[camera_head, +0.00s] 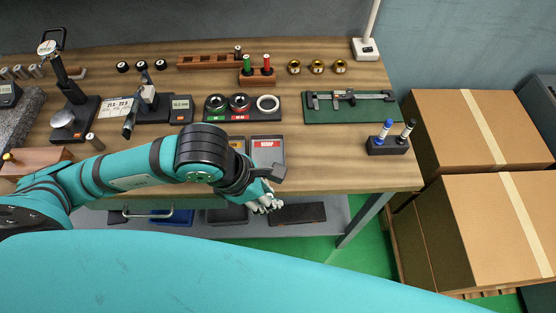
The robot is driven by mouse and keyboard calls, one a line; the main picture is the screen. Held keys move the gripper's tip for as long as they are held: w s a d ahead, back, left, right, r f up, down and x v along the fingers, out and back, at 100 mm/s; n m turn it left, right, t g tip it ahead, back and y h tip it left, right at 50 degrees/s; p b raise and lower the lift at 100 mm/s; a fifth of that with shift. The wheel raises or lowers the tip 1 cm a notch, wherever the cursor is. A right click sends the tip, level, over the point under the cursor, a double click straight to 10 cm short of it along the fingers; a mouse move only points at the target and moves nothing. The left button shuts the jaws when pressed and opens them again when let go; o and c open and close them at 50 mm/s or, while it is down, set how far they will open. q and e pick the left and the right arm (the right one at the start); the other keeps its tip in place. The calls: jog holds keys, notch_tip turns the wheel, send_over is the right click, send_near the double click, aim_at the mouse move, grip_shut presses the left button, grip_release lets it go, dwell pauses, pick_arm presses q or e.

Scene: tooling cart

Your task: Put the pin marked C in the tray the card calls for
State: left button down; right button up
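My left arm reaches in from the left across the front of the bench. Its gripper (264,204) is over the front edge, just below the trays; its fingers are small and bunched, and I see nothing clearly held. A tray with a red SCRAP label (267,150) lies behind it. A second tray with an orange label (238,144) is beside that, partly hidden by my arm. A grey pin (94,140) stands near the front left; another pin (238,51) is in a wooden rack. No letter C is legible. My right gripper is not in view.
Gauges, including a dial stand (62,118), crowd the left. Ring gauges (239,103), a caliper on a green mat (350,108) and a marker holder (388,143) fill the middle and right. Bare wood lies right of the SCRAP tray. Cardboard boxes (465,125) stand right.

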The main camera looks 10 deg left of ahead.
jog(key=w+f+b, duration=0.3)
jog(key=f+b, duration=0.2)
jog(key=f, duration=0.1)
pick_arm(q)
jog(key=w+a+f+p, duration=0.1)
jog(key=w+p, duration=0.1)
jog(key=w, duration=0.3)
jog(key=w+a+f+p, duration=0.2)
jog(key=w, duration=0.3)
jog(key=w+a+f+p, duration=0.1)
jog(key=w+p, duration=0.1)
jog(key=w, duration=0.3)
jog(key=shift+w+a+f, duration=0.1)
jog(key=shift+a+f, duration=0.25)
jog(key=shift+a, duration=0.05)
jog(key=shift+f, duration=0.2)
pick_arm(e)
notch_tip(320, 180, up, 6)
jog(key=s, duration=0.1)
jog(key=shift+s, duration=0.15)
pick_arm(q)
jog(key=shift+f, duration=0.1)
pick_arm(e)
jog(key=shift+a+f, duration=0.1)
